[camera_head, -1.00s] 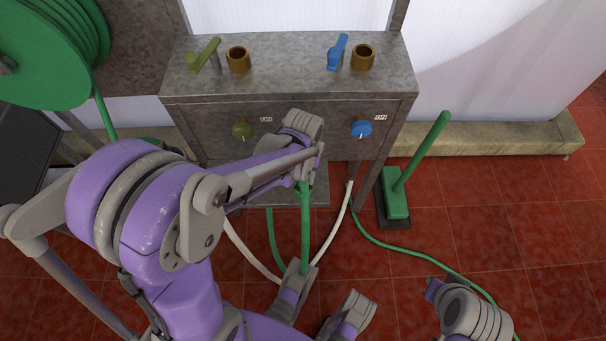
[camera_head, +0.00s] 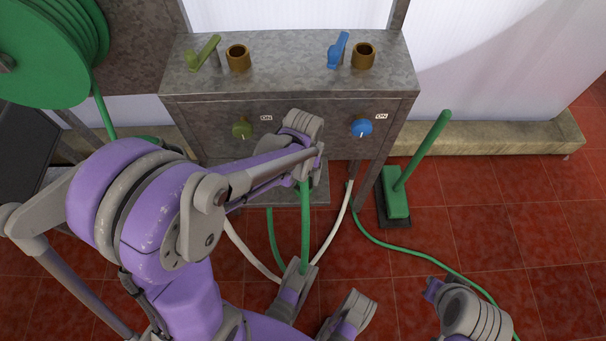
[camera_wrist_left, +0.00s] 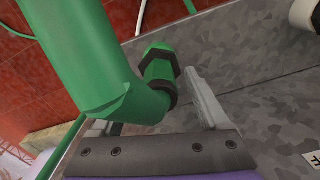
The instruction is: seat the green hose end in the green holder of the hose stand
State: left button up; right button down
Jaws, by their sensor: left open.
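The hose stand (camera_head: 290,80) is a grey metal box on legs. On its top, at the left, a brass-coloured ring holder (camera_head: 238,58) stands beside a green lever (camera_head: 204,54). My left gripper (camera_head: 312,165) is in front of the stand, below that holder, with its fingertips mostly hidden in the head view. A green hose (camera_head: 305,225) hangs below it. In the left wrist view, a bent green hose end (camera_wrist_left: 158,70) with dark collars lies close to the open jaws (camera_wrist_left: 160,112). One finger shows to its right. I cannot tell whether it touches.
A second brass ring (camera_head: 363,57) and a blue lever (camera_head: 338,50) are on the stand's right. A green knob (camera_head: 241,129) and a blue knob (camera_head: 361,128) are on its front. A green brush (camera_head: 396,205) stands on the right. A green reel (camera_head: 50,45) is upper left.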

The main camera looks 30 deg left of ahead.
pick_arm(q)
notch_tip(320, 180, up, 11)
jog(key=p, duration=0.3)
jog(key=shift+f, duration=0.1)
pick_arm(e)
notch_tip(320, 180, up, 4)
jog(key=shift+s+f, duration=0.1)
pick_arm(q)
jog(key=s+d+r+m+t, duration=0.25)
jog(key=s+t, duration=0.25)
jog(key=s, duration=0.7)
notch_tip(320, 180, up, 15)
jog(key=w+p, duration=0.2)
jog(key=p, duration=1.2)
jog(key=shift+w+d+m, duration=0.25)
jog(key=shift+d+m, duration=0.1)
jog(key=shift+m, duration=0.1)
pick_arm(e)
notch_tip(320, 180, up, 16)
jog(key=w, duration=0.2)
jog(key=shift+f+t, duration=0.15)
jog(key=shift+t, duration=0.25)
